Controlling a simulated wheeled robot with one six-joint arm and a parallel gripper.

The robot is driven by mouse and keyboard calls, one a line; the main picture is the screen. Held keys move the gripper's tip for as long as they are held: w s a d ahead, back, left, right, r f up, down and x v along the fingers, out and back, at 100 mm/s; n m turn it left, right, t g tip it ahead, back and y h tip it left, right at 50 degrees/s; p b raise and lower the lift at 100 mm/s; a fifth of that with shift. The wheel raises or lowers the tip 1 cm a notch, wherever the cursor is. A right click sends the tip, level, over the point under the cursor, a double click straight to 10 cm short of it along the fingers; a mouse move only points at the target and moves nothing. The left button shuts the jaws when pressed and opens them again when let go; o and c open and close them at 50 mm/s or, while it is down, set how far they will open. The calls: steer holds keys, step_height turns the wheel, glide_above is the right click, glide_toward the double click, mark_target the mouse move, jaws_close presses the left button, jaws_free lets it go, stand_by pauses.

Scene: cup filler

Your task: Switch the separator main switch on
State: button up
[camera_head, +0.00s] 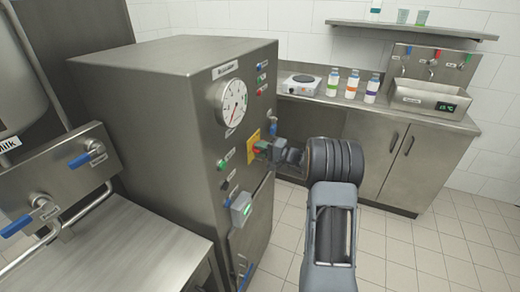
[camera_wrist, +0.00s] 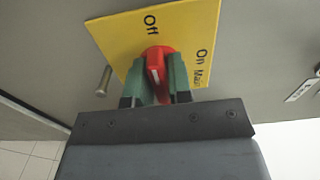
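The main switch is a red knob (camera_wrist: 156,62) on a yellow plate (camera_wrist: 115,35) marked "Off" and "On Main". The plate sits on the front of the steel separator cabinet (camera_head: 150,85), and part of it shows in the head view (camera_head: 252,146). In the wrist view the knob's long side runs roughly toward the "Off" mark, with "On" to the right. My gripper (camera_wrist: 160,80) has its green fingers on both sides of the knob, seemingly closed against it. The fingers hide the knob's lower sides. In the head view my gripper (camera_head: 264,148) reaches the plate from the right.
A round gauge (camera_head: 232,103) and several buttons are on the same panel. Blue-handled valves (camera_head: 80,160) are at left. A counter with bottles (camera_head: 352,84) is behind. Tiled floor (camera_head: 400,250) is clear at right.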

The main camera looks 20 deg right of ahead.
jaws_close()
steer(key=shift+m, duration=0.3)
steer(key=m, duration=0.2)
steer(key=shift+m+b, duration=0.4)
steer(key=m, duration=0.4)
steer(key=shift+m+p, duration=0.3)
steer(key=m+p, duration=0.2)
steer(key=m, duration=0.3)
steer(key=shift+r, duration=0.1)
steer(key=shift+m+p, duration=1.35)
steer(key=shift+m, duration=1.15)
